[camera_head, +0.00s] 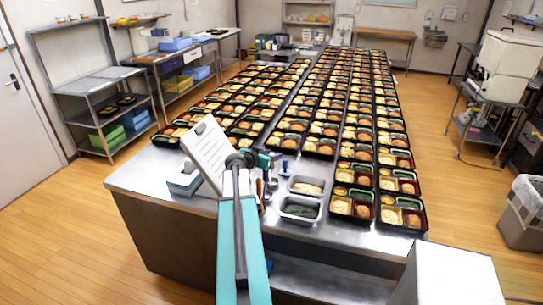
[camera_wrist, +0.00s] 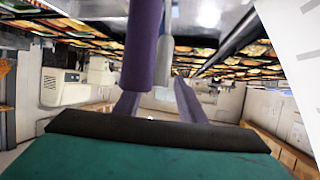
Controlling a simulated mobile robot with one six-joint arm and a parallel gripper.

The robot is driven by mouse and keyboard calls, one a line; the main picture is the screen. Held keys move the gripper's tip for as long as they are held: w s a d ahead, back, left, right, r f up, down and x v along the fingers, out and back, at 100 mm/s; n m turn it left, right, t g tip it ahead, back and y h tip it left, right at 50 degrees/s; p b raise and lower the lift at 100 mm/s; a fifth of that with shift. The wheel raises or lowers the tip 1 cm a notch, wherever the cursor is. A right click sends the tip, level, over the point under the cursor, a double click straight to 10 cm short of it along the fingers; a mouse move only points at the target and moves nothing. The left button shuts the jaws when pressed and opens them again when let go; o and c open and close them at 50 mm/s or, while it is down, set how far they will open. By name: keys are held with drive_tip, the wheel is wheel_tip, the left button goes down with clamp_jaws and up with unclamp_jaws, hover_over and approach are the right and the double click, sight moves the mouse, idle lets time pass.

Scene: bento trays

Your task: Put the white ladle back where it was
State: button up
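In the head view my gripper (camera_head: 265,160) is at the near left part of the steel counter, just right of the white clipboard; my arm covers part of it. Small utensils (camera_head: 270,184) stand close by, too small to tell apart. In the wrist view my gripper (camera_wrist: 161,86) shows two purple-grey fingers set apart, with a gap between them. A purple handle (camera_wrist: 144,40) is close in front of the left finger. A pale handle (camera_wrist: 165,54) is beside it, near the fingertips; I cannot tell whether it is the white ladle. No ladle bowl is visible.
The clipboard (camera_head: 208,152) stands tilted beside a small box (camera_head: 185,179). Steel containers with food (camera_head: 301,208) sit to the right. Long rows of filled bento trays (camera_head: 351,206) cover much of the counter (camera_head: 150,166). Its front left corner is mostly clear.

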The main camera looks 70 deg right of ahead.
drive_tip(key=shift+r, duration=0.1)
idle(0.3)
drive_tip(key=shift+a, duration=0.1)
drive_tip(key=b+v, duration=0.4)
drive_tip(key=v, duration=0.8)
drive_tip(key=shift+r, duration=0.1)
idle(0.6)
